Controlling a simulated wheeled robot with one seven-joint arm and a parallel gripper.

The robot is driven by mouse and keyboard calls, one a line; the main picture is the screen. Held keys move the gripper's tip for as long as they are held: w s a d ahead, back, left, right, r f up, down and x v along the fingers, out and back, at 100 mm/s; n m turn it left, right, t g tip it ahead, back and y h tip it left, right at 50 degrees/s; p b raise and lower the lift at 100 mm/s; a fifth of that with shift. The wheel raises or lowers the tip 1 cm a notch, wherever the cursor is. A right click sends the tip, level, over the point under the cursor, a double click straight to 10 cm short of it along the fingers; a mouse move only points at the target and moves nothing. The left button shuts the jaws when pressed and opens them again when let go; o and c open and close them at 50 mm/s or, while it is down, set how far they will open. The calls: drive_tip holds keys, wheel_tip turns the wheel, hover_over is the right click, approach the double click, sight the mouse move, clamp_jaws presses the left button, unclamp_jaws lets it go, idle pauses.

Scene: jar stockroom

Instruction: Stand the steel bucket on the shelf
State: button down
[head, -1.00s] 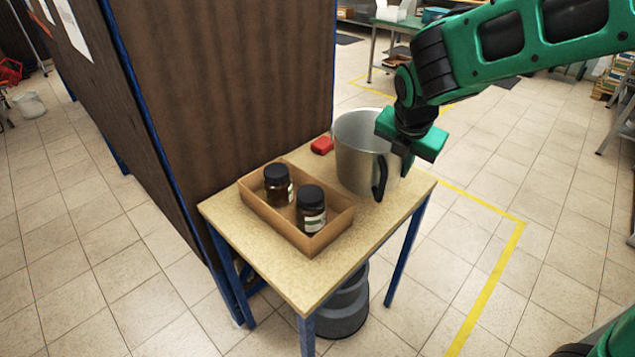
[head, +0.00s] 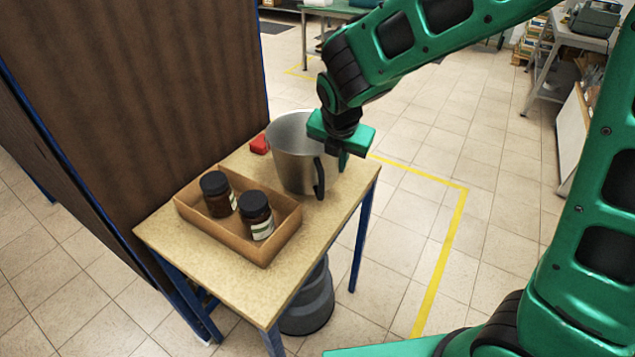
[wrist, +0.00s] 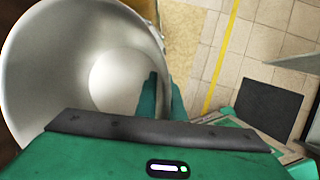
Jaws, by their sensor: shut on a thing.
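The steel bucket (head: 292,165) is a grey metal pail with a dark handle on its near side. It is upright at the back right of a small table (head: 215,272) with blue legs; I cannot tell whether its base touches the top. My green gripper (head: 341,157) is shut on the right side of the bucket's rim. In the wrist view, the open mouth of the bucket (wrist: 50,60) fills the left, and it looks empty. There the gripper's fingers (wrist: 163,98) straddle its wall, one inside and one outside. I cannot tell which surface is the shelf.
A cardboard tray (head: 214,235) with two dark-lidded jars (head: 217,198) (head: 257,215) sits left of the bucket. A small red object (head: 259,144) lies close to the bucket's left. A brown panel (head: 140,90) stands behind the table. A grey round container (head: 308,303) is below.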

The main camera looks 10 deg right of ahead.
sight(310, 159)
drive_tip(key=shift+f, duration=3.05)
drive_tip(key=c, duration=1.9)
unclamp_jaws()
drive_tip(key=shift+o, duration=0.2)
drive_tip(key=v, duration=1.2)
